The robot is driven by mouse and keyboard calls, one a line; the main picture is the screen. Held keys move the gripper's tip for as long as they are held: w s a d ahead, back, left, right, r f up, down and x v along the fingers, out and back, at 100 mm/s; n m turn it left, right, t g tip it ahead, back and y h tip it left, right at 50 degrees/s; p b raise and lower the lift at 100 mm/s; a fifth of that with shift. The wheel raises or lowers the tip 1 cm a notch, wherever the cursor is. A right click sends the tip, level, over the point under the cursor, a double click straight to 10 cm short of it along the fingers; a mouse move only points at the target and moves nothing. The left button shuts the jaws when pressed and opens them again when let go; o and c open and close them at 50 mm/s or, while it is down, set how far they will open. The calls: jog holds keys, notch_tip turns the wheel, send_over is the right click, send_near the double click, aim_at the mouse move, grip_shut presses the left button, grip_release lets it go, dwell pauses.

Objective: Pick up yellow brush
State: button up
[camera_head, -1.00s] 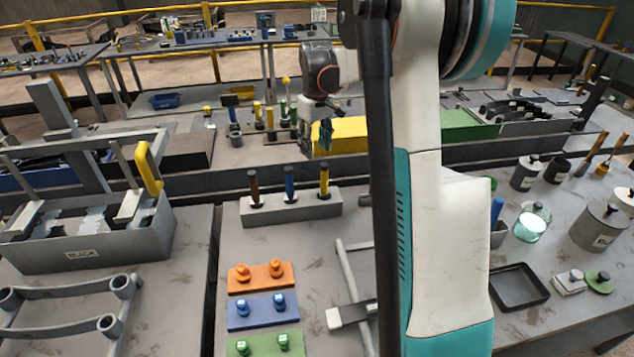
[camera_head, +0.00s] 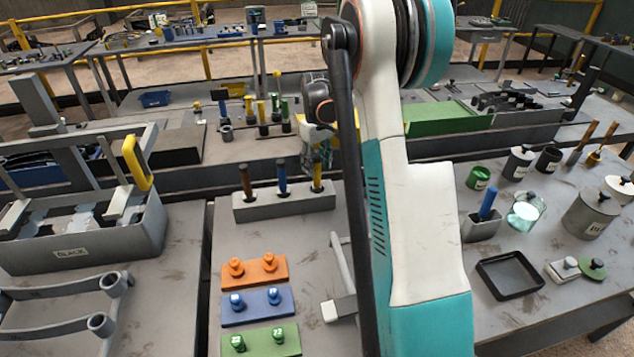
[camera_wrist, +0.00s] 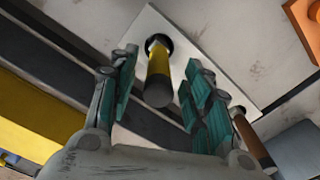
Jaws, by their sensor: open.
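The yellow brush (camera_head: 317,173) stands upright in the grey block holder (camera_head: 245,210), at the right end of a row with a blue brush (camera_head: 282,177) and a brown brush (camera_head: 246,181). In the wrist view the yellow brush (camera_wrist: 158,68) shows end-on, its dark tip toward the camera and its base in a dark hole of the holder. My gripper (camera_wrist: 160,92) is open, with teal-padded fingers on either side of the brush. In the head view my gripper (camera_head: 318,152) is at the brush's upper end, partly hidden by my arm.
Orange (camera_head: 254,271), blue (camera_head: 257,306) and green (camera_head: 262,341) blocks with knobs lie in front of the holder. A grey box with a yellow handle (camera_head: 137,163) stands at the left. A black tray (camera_head: 510,275) and several pots are at the right. A yellow box (camera_wrist: 38,122) lies beyond.

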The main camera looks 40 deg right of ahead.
aim_at(317, 174)
notch_tip(317, 174, down, 5)
jog(key=shift+w+d+b, duration=0.1)
jog(key=shift+b, duration=0.65)
grip_shut()
